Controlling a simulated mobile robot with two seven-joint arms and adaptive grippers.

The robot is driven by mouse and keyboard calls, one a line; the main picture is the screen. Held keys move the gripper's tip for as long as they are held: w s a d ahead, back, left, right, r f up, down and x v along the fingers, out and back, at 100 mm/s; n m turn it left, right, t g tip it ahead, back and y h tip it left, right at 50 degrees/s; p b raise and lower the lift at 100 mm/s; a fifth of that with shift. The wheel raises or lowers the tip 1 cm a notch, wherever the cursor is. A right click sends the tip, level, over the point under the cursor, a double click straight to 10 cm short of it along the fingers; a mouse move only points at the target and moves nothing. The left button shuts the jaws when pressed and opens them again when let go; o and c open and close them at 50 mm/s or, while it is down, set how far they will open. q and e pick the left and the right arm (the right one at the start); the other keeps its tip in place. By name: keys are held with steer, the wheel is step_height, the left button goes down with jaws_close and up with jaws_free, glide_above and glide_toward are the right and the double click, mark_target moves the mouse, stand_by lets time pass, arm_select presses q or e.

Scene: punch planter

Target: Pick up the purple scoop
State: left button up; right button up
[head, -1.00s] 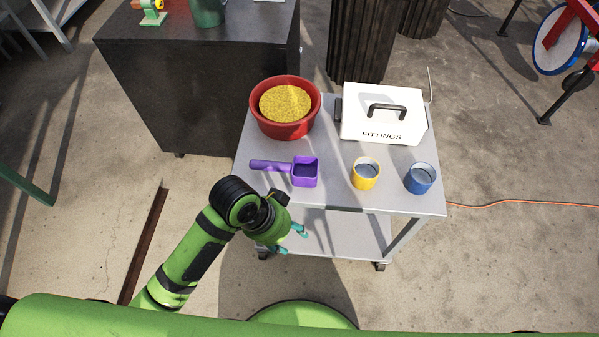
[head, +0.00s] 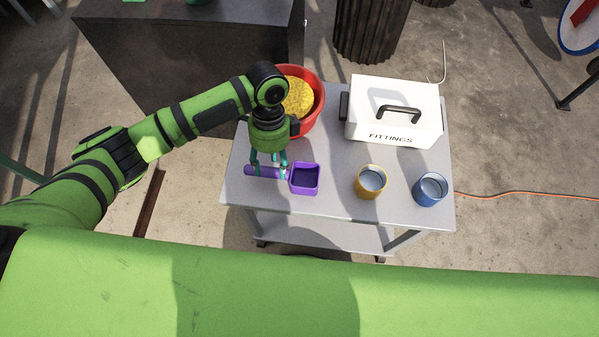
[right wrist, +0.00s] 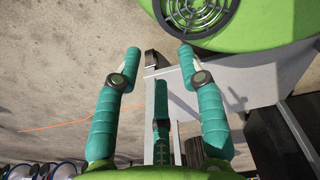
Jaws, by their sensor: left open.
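The purple scoop (head: 305,187) lies on the grey cart top, with its square cup to the right and its handle pointing left. My left gripper (head: 268,173) is open and points down over the handle, its teal fingers close around it. I cannot tell whether the fingers touch the handle. My right gripper (right wrist: 158,62) shows only in the right wrist view, with its teal fingers spread wide and nothing between them.
On the cart (head: 331,209) stand a red bowl (head: 317,100) of yellow grains, partly behind my left arm, a white fittings box (head: 392,112), a yellow cup (head: 370,183) and a blue cup (head: 430,189). The cart top between scoop and yellow cup is clear.

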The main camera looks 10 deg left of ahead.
mark_target(272, 172)
arm_select(q)
steer(key=shift+s+f, duration=0.15)
steer(key=shift+f, duration=0.55)
steer(key=x, duration=0.2)
steer(key=shift+f, duration=0.75)
jaws_close()
steer(key=shift+r, duration=0.35)
step_height(272, 172, up, 4)
steer(key=shift+f, duration=0.1)
steer(key=s+d+r, duration=0.3)
steer(key=d+r, duration=0.3)
steer(key=d, duration=0.5)
steer(key=shift+r+b, duration=0.35)
steer(key=shift+b, duration=0.05)
arm_select(e)
steer(key=shift+a+f, duration=0.1)
steer(key=shift+f, duration=0.25)
